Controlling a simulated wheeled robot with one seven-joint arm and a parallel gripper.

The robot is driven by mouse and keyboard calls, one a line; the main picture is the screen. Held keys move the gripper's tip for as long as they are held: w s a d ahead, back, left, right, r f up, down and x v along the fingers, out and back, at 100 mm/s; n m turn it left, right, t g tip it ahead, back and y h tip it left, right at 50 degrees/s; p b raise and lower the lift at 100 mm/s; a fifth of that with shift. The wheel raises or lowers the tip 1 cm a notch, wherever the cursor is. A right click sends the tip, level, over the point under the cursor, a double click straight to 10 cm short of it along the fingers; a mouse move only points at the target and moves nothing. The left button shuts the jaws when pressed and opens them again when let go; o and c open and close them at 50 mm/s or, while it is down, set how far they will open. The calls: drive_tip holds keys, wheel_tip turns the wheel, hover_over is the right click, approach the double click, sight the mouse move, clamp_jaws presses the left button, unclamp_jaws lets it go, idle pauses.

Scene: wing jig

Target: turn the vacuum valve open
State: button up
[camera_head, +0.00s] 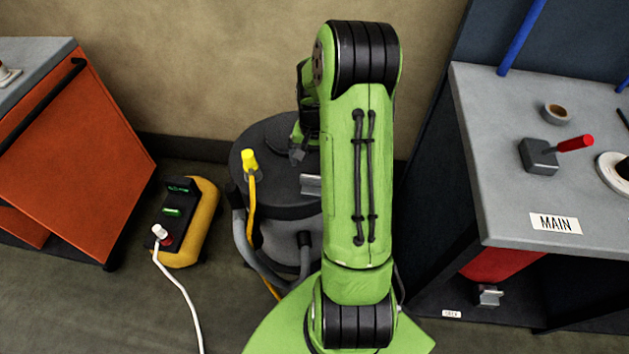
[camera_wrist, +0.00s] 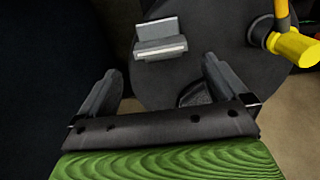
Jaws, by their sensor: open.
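A lever with a red handle (camera_head: 574,143) on a dark grey block (camera_head: 538,156) stands on the right bench, behind a label reading MAIN (camera_head: 555,223). It looks like the valve, but I cannot be sure. My gripper (camera_wrist: 160,65) is open and empty in the wrist view, over the black round lid of a drum (camera_wrist: 215,55). In the head view my gripper (camera_head: 297,153) is mostly hidden behind my arm, over the same drum (camera_head: 268,195) and well left of the lever. A grey metal bracket (camera_wrist: 160,40) on the lid lies just beyond the fingertips.
A yellow plug (camera_head: 249,160) with a yellow cord is on the drum lid. A grey hose curves at its side. A yellow and black power box (camera_head: 185,220) with a white cord sits on the floor left. An orange cabinet (camera_head: 75,160) is far left. Tape (camera_head: 555,112) lies on the bench.

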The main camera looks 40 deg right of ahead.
sight(314, 177)
wheel_tip(314, 177, down, 8)
drive_tip(key=shift+b, duration=1.15)
drive_tip(key=c, duration=0.8)
drive_tip(key=shift+c, duration=0.2)
